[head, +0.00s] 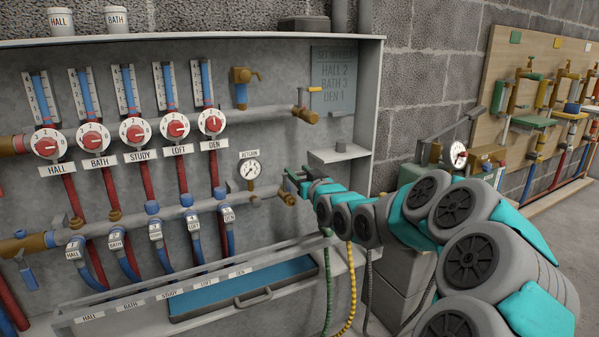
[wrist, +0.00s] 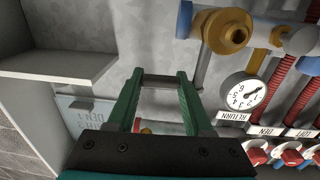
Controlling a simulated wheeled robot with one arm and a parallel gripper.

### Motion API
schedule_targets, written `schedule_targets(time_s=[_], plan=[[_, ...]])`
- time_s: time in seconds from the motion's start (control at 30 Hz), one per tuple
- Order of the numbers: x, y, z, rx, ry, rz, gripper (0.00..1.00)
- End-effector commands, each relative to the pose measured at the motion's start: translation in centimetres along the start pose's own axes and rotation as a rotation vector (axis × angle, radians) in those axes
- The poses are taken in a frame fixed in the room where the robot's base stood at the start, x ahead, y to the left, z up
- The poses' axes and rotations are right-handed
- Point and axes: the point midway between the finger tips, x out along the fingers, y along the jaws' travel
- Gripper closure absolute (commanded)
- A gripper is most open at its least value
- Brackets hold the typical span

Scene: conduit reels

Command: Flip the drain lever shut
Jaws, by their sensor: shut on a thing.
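The drain valve's brass end (head: 289,199) is at the right end of the lower manifold pipe in the head view. It shows large in the wrist view (wrist: 228,32), where the scene appears upside down. A grey lever arm (wrist: 203,66) runs from the valve toward my gripper's right finger. My gripper (wrist: 160,80) has its green fingers on either side of a short dark grey bar, and is shut on it. The bar appears to be the lever's handle; its join to the arm is hidden. In the head view my gripper (head: 297,180) is just above the valve end.
A grey shelf (head: 338,154) juts out just above and right of my gripper; it also shows in the wrist view (wrist: 60,62). The return gauge (head: 250,170) is close on the left. A blue-lined tray (head: 245,285) lies below. The cabinet's right side wall (head: 372,110) is near my arm.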

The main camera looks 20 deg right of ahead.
Motion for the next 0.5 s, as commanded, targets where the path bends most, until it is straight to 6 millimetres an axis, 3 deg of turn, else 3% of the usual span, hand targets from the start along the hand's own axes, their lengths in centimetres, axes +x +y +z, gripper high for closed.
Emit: schedule_targets(time_s=[0.5], plan=[[0.25,0.05,-0.04,-0.005,0.003,-0.073,1.00]])
